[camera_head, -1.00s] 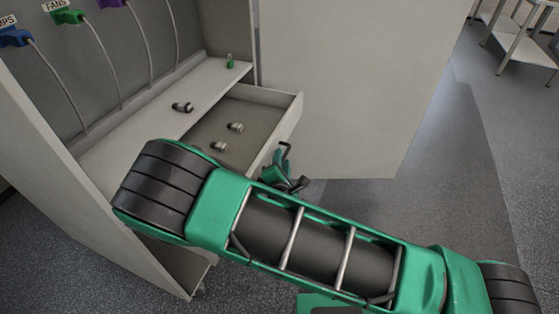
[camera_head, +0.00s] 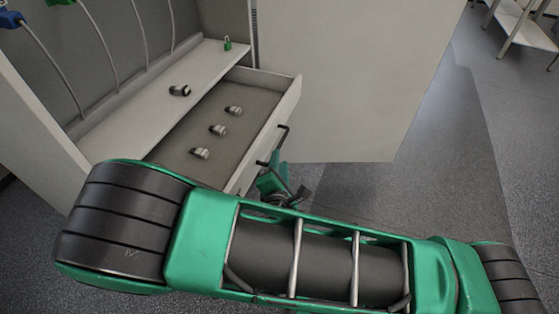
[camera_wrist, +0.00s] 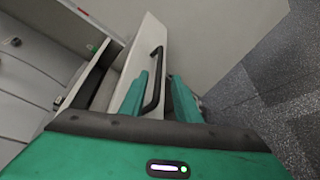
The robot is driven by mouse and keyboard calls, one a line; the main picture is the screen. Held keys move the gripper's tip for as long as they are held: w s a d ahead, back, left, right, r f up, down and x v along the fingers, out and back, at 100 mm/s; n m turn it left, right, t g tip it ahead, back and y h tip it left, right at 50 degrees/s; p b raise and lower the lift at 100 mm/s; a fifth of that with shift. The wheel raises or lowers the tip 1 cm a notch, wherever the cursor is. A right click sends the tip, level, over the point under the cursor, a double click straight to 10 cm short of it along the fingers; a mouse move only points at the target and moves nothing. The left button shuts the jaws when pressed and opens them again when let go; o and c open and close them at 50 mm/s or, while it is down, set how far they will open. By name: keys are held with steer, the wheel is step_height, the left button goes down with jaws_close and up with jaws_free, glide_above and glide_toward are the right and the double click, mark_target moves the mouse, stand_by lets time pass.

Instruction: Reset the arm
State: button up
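My gripper (camera_head: 274,186) is teal and hangs in front of the open drawer, partly hidden behind my green arm in the head view. In the wrist view my gripper (camera_wrist: 160,84) has its two fingers apart. The drawer's black bar handle (camera_wrist: 158,58) shows between them, and I cannot tell if they touch it. The handle (camera_head: 284,133) also shows in the head view, just above the gripper. My arm stretches across the lower part of the head view.
The open drawer (camera_head: 262,92) holds several metal connectors (camera_head: 217,130). On the cabinet shelf (camera_head: 140,105) lie a dark connector (camera_head: 180,91) and a green padlock (camera_head: 227,43). A large pale panel (camera_head: 350,70) stands right of the drawer. Floor (camera_head: 440,200) is clear at right.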

stand_by(0.3)
steer(key=d+r+m+g+h, duration=0.2)
steer(key=d+m+g+h, duration=0.15)
steer(key=d+m, duration=0.45)
steer(key=d+r+m+g+h, duration=0.2)
steer(key=d+m+g, duration=0.15)
steer(key=d, duration=0.85)
steer(key=d+r+m+g+h, duration=0.35)
steer(key=d+m, duration=0.25)
steer(key=d, duration=0.5)
steer(key=s+d+r+m+g+y, duration=0.1)
steer(key=s+d+r+m+y, duration=0.2)
steer(key=s, duration=0.5)
steer(key=s+d+r+m+g+y, duration=0.2)
steer(key=s+r+m, duration=0.3)
steer(key=s, duration=0.3)
steer(key=s+d+r+m+g+y, duration=0.2)
steer(key=s+d+r+m+y, duration=0.2)
steer(key=s, duration=0.5)
steer(key=shift+r+m+y, duration=0.35)
steer(key=shift+y, duration=0.15)
